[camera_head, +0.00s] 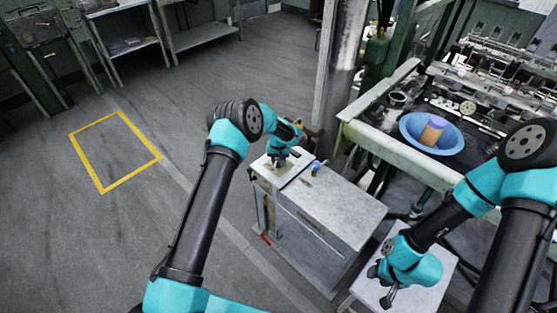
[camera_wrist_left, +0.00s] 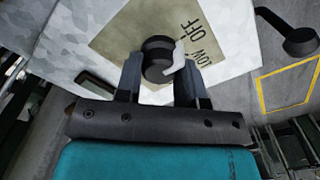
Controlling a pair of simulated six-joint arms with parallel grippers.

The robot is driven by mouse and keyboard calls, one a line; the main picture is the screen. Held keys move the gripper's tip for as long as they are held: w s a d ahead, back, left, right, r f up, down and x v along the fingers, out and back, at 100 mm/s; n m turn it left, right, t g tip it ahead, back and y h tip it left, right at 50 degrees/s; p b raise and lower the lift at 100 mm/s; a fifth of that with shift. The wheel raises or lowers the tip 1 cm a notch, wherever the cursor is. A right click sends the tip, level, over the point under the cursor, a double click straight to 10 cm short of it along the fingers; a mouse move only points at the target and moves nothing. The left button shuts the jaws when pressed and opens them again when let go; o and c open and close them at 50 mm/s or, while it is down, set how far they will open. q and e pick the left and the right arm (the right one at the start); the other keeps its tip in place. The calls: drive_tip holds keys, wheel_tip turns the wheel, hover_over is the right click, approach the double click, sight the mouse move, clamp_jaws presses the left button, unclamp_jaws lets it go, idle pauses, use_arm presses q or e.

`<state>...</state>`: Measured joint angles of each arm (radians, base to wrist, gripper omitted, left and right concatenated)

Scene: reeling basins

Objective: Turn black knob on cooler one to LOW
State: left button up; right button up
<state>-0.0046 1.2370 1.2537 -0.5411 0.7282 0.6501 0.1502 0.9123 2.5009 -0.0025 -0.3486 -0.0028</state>
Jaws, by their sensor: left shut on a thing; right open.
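The cooler (camera_head: 345,205) is a pale grey box in the middle of the head view, with my left gripper (camera_head: 279,161) over its left top part. In the left wrist view, the black knob (camera_wrist_left: 157,52) stands on a tan panel (camera_wrist_left: 118,42) with the printed words OFF and LOW. My left gripper (camera_wrist_left: 158,82) is shut on the knob, one finger on each side. A white pointer shows at the knob's right side, partly between the fingers; its exact setting is unclear. My right gripper (camera_head: 381,284) is open and empty at the lower right.
A small white table (camera_head: 428,293) is under my right gripper. A blue knob-like part (camera_head: 315,166) sits on the cooler's top. A blue bowl (camera_head: 450,143) with an orange and purple cylinder (camera_head: 432,131) is on the machine at right. A yellow floor outline (camera_head: 132,186) encloses clear floor at left.

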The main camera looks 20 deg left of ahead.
use_arm(q)
drive_tip(key=m, duration=0.4)
drive_tip(key=shift+m, duration=2.1)
drive_tip(key=o, duration=0.9)
wheel_tip(320, 180, up, 18)
drive_tip(key=shift+f, duration=0.25)
